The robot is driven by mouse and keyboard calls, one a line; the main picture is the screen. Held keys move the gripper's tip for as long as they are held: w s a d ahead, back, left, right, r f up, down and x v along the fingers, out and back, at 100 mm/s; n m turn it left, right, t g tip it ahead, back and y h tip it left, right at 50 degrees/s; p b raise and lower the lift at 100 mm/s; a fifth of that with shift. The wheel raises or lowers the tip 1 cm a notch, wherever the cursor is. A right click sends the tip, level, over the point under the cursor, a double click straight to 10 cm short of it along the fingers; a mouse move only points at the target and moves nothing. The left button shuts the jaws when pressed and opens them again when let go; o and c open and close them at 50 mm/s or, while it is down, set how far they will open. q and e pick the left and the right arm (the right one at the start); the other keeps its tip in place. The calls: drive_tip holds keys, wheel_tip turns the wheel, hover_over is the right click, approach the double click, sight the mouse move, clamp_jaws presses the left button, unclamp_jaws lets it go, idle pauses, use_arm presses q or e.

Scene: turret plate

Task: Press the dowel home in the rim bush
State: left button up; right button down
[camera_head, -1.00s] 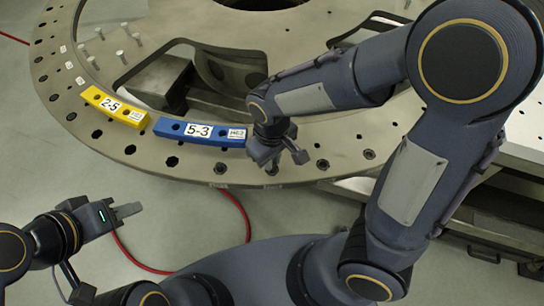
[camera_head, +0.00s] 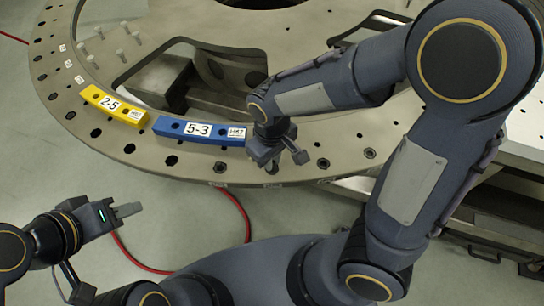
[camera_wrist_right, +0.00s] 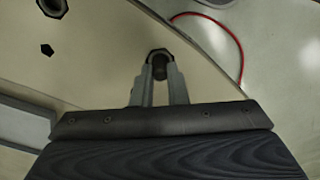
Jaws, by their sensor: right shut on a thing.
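My right gripper (camera_head: 270,160) is over the near rim of the large turret plate (camera_head: 230,168), just right of the blue block. In the right wrist view its two grey fingers (camera_wrist_right: 160,80) are shut on a small dark piece, seemingly the dowel (camera_wrist_right: 160,72). A dark round ring, seemingly the rim bush (camera_wrist_right: 159,54), shows at the fingertips. The fingers hide most of the dowel, so I cannot tell how deep it sits. My left gripper (camera_head: 127,210) is off the plate at lower left, apart from everything, and its finger gap does not show.
A yellow block (camera_head: 114,107) marked 2-5 and a blue block (camera_head: 199,131) marked 5-3 lie on the rim. Several upright pins (camera_head: 120,55) stand farther in. A red cable (camera_head: 240,215) lies on the floor. The rim has several open holes.

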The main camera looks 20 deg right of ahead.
drive_tip(key=shift+f+b, duration=0.35)
drive_tip(key=shift+f, duration=0.15)
idle(0.6)
drive_tip(key=c, duration=1.5)
unclamp_jaws()
drive_tip(key=shift+r, duration=0.1)
wheel_tip(320, 180, up, 7)
drive_tip(key=p, duration=0.6)
